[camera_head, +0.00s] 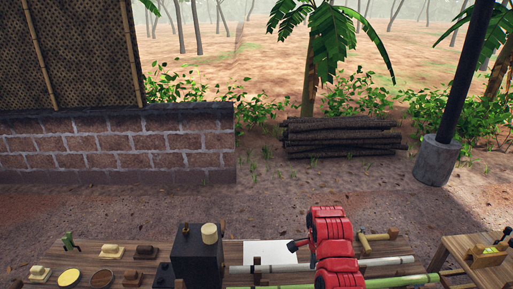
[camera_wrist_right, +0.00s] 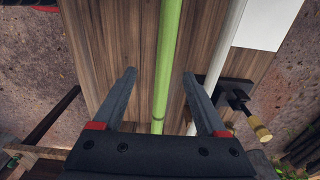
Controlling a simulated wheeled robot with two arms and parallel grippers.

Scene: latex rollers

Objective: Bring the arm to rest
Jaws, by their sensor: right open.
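My right arm (camera_head: 330,232), red with black joints, reaches over the right part of the workbench in the head view. My right gripper (camera_wrist_right: 159,73) shows in the wrist view with its two dark fingers apart and nothing held between them. Behind the gap between the fingers runs a green pole (camera_wrist_right: 167,55) along the wooden bench. I cannot tell the height of the fingers above the pole. My left gripper is not in view.
A pale pole (camera_head: 393,261) runs beside the green one, with a white sheet (camera_head: 268,252) behind it. A handled wooden part (camera_head: 378,237) stands right of my arm. A black box (camera_head: 197,255) and several small blocks stand left. A second table (camera_head: 462,247) is at right.

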